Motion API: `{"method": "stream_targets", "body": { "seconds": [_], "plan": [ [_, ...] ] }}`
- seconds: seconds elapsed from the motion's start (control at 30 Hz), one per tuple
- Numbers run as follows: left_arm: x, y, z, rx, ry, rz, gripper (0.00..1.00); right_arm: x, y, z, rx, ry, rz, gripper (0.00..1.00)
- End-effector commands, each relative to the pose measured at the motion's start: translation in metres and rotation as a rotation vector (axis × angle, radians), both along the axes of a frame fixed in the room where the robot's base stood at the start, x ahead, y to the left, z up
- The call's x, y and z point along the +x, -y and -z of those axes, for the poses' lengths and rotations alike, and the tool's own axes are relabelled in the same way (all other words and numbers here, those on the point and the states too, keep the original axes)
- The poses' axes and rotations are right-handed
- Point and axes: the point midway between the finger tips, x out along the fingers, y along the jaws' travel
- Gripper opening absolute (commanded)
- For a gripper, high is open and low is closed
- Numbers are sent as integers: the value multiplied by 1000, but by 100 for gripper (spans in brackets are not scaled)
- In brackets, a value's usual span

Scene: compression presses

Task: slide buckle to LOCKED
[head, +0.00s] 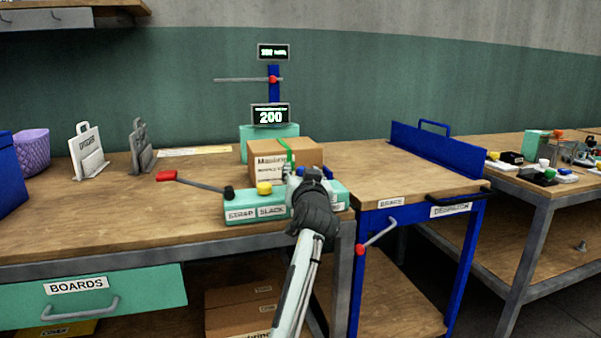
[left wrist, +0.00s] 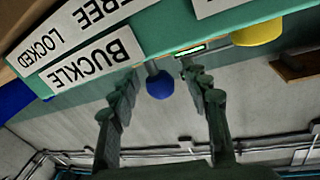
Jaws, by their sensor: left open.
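The blue buckle knob (left wrist: 160,86) sits on a short grey stem at the edge of the green panel. In the left wrist view, which is upside down, the panel carries the labels BUCKLE (left wrist: 92,62), LOCKED and FREE. My right gripper is not in view.
A yellow knob (head: 264,188) and a red-ended lever (head: 167,176) are left of my gripper. A cardboard box (head: 302,153) with a green strap stands behind. A blue-framed cart marked BRAKE (head: 391,202) is at right. The bench front at left is clear.

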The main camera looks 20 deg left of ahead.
Motion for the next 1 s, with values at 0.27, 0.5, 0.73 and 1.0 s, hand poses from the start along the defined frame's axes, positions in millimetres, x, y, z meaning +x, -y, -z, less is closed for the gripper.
{"method": "stream_targets", "body": {
  "seconds": [0.27,0.5,0.73,1.0],
  "plan": [
    [0,0,0,0,0,0,39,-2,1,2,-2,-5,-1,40],
    [0,0,0,0,0,0,9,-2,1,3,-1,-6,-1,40],
    [0,0,0,0,0,-1,0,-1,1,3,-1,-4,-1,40],
    [2,-5,0,1,-1,-1,0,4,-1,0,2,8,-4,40]
  ]
}}
